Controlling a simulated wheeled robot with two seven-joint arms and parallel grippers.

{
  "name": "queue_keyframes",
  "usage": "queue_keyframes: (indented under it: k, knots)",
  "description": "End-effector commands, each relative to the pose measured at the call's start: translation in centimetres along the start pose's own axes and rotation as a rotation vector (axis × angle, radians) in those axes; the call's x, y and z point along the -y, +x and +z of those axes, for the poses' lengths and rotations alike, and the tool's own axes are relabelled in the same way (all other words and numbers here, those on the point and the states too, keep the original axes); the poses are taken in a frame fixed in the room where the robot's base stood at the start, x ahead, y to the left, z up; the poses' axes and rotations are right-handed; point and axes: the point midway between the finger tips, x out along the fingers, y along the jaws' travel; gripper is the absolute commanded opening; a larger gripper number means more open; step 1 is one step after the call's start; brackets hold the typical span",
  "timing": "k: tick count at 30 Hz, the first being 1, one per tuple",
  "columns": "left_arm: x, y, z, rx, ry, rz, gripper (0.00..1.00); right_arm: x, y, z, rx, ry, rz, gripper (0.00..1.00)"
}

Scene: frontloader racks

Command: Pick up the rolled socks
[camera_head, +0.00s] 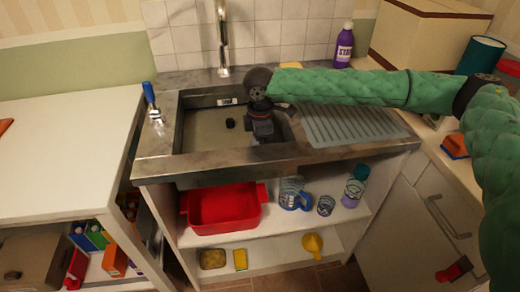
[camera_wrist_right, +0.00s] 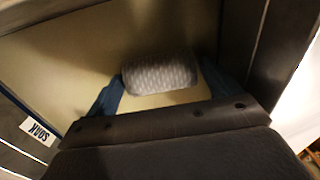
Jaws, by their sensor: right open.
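The rolled socks (camera_wrist_right: 160,74), a grey patterned bundle, lie on the pale floor of the sink in the right wrist view. My right gripper (camera_wrist_right: 163,76) is open, with a blue finger on each side of the bundle. The fingers look close to its ends; I cannot tell if they touch it. In the head view my right gripper (camera_head: 262,132) points down into the sink (camera_head: 195,140). I cannot make out the socks clearly there. A small dark spot (camera_head: 230,123) shows left of the gripper, its identity unclear. My left gripper is not in view.
The sink has raised walls, a "SOAK" label (camera_head: 228,101) and a tap (camera_head: 222,45) behind. A ribbed drainer (camera_head: 350,122) lies to the right. A purple bottle (camera_head: 344,48) stands behind it. A red tub (camera_head: 224,208) sits on the shelf below. The left counter is mostly clear.

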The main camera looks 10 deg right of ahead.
Motion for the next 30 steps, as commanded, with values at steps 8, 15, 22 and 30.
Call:
queue_keyframes:
  k: [8,15,22,30]
  knots:
    - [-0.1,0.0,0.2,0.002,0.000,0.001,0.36,0.0,0.8,0.0,-0.001,0.000,0.001,0.88]
    - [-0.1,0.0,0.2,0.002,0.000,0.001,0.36,0.0,0.8,0.0,-0.001,0.000,0.001,0.55]
    - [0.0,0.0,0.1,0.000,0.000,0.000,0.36,0.0,0.7,0.0,-0.001,0.000,0.001,0.54]
    - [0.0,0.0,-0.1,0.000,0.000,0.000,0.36,-0.1,-1.8,0.0,-0.002,0.000,0.003,0.54]
